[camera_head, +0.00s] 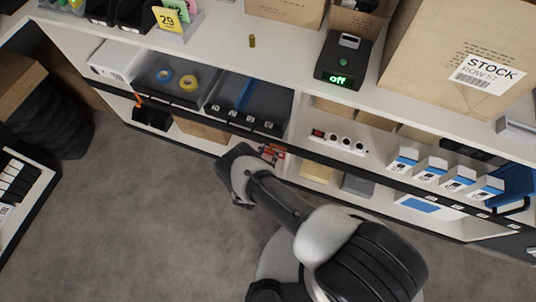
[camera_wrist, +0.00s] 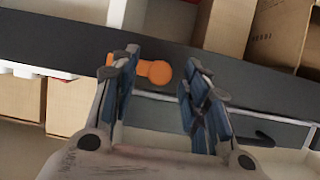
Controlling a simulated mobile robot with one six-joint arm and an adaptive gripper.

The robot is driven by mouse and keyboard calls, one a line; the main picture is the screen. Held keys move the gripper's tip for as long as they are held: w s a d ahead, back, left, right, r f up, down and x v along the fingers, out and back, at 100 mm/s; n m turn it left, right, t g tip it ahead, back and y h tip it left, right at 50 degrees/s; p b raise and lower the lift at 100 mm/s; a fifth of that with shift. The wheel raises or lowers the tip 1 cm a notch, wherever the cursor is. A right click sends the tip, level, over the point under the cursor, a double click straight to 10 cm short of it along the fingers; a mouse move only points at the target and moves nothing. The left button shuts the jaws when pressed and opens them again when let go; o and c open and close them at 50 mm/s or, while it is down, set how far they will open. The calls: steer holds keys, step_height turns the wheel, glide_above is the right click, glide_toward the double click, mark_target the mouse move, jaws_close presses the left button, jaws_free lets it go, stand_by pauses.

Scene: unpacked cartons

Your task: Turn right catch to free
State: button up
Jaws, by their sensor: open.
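An orange catch (camera_wrist: 155,72) sits on a dark rail (camera_wrist: 70,45) in the wrist view. It has a rounded knob and a short arm, lying roughly along the rail. My gripper (camera_wrist: 160,58) is open, with one finger at each side of the catch. The left finger overlaps or nearly meets the catch's left end; I cannot tell if they touch. A gap shows before the right finger. In the head view my gripper (camera_head: 238,160) is at the shelf's front edge and hides this catch. Another orange piece (camera_head: 138,100) shows at the left of the shelf front.
Cartons (camera_wrist: 285,30) stand behind the rail. A black hooked piece (camera_wrist: 258,138) is at the lower right. The shelf top (camera_head: 220,45) holds a device reading "off" (camera_head: 343,62) and a large STOCK carton (camera_head: 450,45). The grey floor (camera_head: 130,210) is open at the left.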

steer(key=shift+c, duration=0.3)
jaws_close()
steer(key=shift+s+m+y, duration=0.1)
steer(key=shift+m+y, duration=0.4)
steer(key=shift+m, duration=0.3)
steer(key=shift+o, duration=0.3)
jaws_free()
steer(key=v, duration=1.2)
steer(key=shift+d+f, duration=0.1)
steer(key=shift+f, duration=0.05)
